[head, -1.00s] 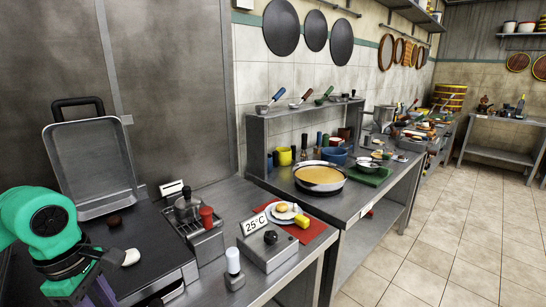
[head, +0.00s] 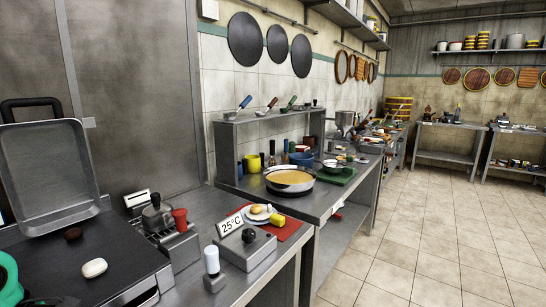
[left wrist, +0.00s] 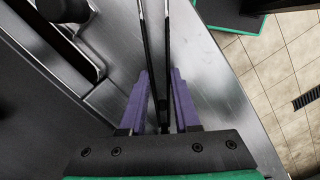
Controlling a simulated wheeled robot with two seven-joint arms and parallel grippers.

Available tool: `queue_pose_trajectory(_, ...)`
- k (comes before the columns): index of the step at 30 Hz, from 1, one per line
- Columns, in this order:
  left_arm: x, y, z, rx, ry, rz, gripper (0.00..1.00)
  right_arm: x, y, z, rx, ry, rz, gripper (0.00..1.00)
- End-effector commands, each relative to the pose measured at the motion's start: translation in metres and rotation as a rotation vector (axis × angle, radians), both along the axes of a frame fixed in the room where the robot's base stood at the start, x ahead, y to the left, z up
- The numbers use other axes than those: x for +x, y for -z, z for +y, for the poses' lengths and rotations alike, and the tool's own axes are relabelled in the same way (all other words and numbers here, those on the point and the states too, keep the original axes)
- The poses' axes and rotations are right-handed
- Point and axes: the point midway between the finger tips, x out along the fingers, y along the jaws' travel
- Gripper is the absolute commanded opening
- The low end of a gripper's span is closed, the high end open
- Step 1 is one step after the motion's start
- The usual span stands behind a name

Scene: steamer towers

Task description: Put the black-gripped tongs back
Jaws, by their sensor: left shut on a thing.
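In the left wrist view the black-gripped tongs (left wrist: 148,42) lie lengthwise between the purple fingers of my left gripper (left wrist: 160,76). The gripper is shut on them near the black grips. The two tong arms spread apart toward the top of that view, and their far ends are cut off by the frame. Steel counter surface shows below them. In the head view only a green part of my left arm shows at the lower left corner; the gripper and tongs are out of that frame. My right gripper is in no view.
A temperature box (head: 245,248) and a white-topped bottle (head: 212,262) stand near the counter edge. The floor at right is clear.

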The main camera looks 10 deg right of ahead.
Motion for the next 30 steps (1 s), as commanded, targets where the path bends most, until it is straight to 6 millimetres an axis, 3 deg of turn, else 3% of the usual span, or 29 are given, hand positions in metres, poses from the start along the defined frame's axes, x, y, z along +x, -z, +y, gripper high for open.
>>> queue_pose_trajectory(27,-0.002,0.016,-0.003,-0.005,0.008,0.011,0.00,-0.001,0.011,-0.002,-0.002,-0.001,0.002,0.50)
queue_pose_trajectory(28,-0.002,0.016,-0.003,-0.005,0.009,0.011,0.34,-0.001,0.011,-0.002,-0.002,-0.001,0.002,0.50)
queue_pose_trajectory(29,-0.002,0.016,-0.003,-0.005,0.009,0.011,0.46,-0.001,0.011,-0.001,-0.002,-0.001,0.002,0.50)
queue_pose_trajectory(30,-0.002,0.016,-0.003,-0.005,0.009,0.011,0.47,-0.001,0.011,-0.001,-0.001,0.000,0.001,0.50)
